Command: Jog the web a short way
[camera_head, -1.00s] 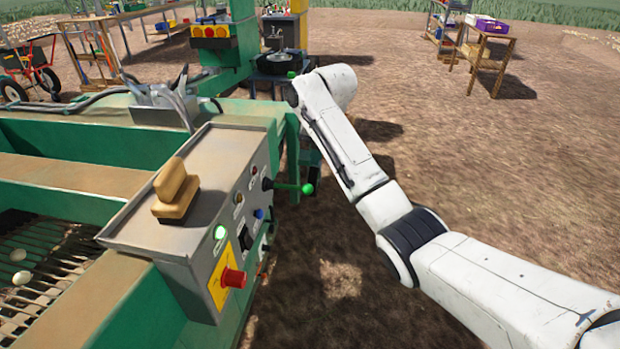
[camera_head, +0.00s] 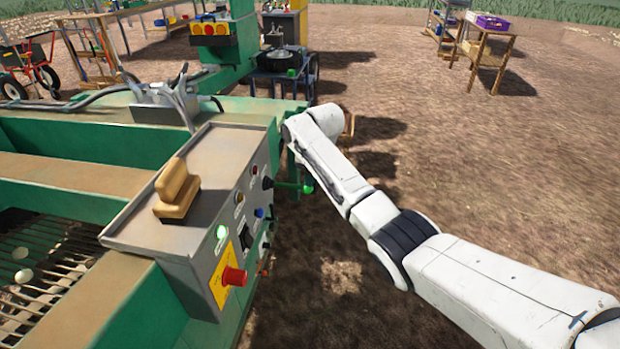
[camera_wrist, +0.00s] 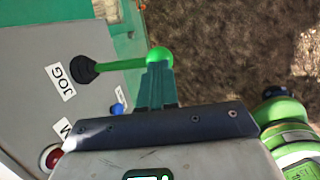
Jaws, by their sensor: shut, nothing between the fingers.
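The jog lever (camera_wrist: 120,64) sticks out from a black boot beside the JOG label in the wrist view. Its green ball (camera_wrist: 159,55) is at the tips of my gripper (camera_wrist: 156,80). The fingers are together with nothing between them, and their tips overlap the lower edge of the ball; I cannot tell whether they touch it. In the head view the lever's ball (camera_head: 308,189) shows at the right side of the grey control box (camera_head: 190,190). The slatted web (camera_head: 45,285) lies at the lower left with pale onions on it.
The box's front has a red stop button (camera_head: 234,277) on yellow, a lit green lamp (camera_head: 221,232) and a blue button (camera_head: 259,213). A tan-handled block (camera_head: 176,190) sits on its top. Open dirt lies to the right.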

